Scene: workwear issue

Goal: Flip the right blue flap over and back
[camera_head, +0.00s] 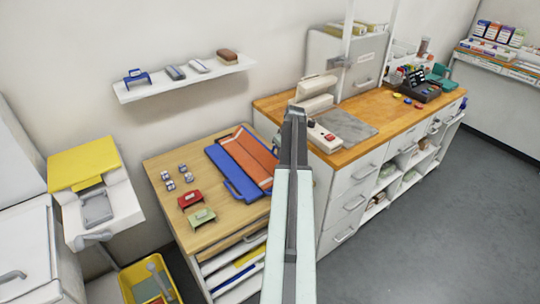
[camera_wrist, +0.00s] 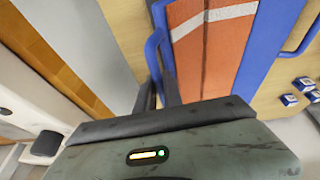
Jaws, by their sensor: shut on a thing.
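A blue folding board (camera_head: 225,163) lies on the wooden table with an orange garment (camera_head: 243,152) with pale stripes across its middle. In the wrist view the orange garment (camera_wrist: 212,50) lies between blue edges, and the left flap (camera_wrist: 265,55) shows with its handle. The right blue flap's handle (camera_wrist: 153,48) shows as a loop at the board's near edge in the wrist view. My gripper (camera_wrist: 160,90) is shut on this handle. The flap looks flat beside the garment. In the head view my arm hides the handle and fingertips.
A wooden-topped counter (camera_head: 365,112) stands to the right. A wall shelf (camera_head: 180,82) hangs above.

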